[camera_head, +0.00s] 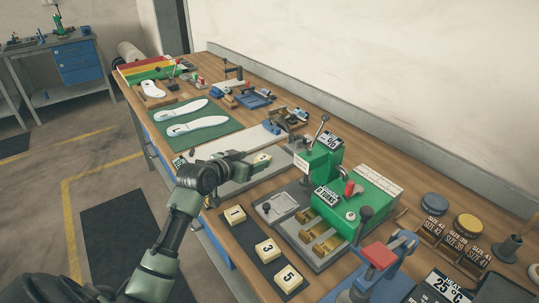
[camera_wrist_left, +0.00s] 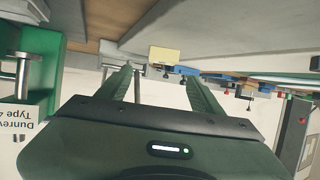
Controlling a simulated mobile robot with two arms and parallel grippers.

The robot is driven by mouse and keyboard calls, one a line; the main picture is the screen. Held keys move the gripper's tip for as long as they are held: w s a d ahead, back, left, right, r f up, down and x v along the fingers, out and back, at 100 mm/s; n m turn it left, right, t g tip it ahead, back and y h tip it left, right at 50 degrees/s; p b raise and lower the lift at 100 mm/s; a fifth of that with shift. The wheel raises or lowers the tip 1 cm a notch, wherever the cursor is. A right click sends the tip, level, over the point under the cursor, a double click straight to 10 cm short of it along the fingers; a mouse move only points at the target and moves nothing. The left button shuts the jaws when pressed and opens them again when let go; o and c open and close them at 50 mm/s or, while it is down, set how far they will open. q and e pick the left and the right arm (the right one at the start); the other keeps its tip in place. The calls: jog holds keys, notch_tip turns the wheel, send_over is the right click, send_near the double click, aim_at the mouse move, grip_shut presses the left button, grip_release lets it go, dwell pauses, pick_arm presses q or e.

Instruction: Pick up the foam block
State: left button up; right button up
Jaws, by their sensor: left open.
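A small cream-yellow block (camera_head: 262,159), which looks like the foam block, sits on the bench just past the fingers of my left gripper (camera_head: 246,167). It also shows in the left wrist view (camera_wrist_left: 164,55), beyond the fingertips. My left gripper is open, with nothing between its fingers. Its fingers (camera_wrist_left: 160,80) point toward the block, and I see a gap between them and it. Three similar cream blocks, numbered 1 (camera_head: 235,215), 3 (camera_head: 267,250) and 5 (camera_head: 288,279), sit on a dark strip nearer the front. My right gripper is not in view.
A green machine (camera_head: 355,203) with levers stands right of my left gripper. A blue press with a red block (camera_head: 379,256) stands nearer the front. Two white insoles lie on a green mat (camera_head: 212,138) further back. The wall runs along the bench's back edge.

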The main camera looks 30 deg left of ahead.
aim_at(263, 158)
pick_arm(q)
jog(key=shift+w+f, duration=0.35)
jog(key=shift+w, duration=0.3)
jog(key=x, duration=0.4)
jog(key=shift+a+f, duration=0.1)
jog(key=shift+f, duration=0.2)
jog(key=shift+w+f, duration=0.15)
jog(key=shift+w, duration=0.1)
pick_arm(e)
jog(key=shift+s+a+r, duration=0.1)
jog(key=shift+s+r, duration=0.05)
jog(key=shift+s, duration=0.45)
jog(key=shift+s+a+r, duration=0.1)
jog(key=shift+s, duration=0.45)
pick_arm(q)
jog(key=shift+c, duration=0.3)
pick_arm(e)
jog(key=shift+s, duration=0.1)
pick_arm(q)
grip_shut()
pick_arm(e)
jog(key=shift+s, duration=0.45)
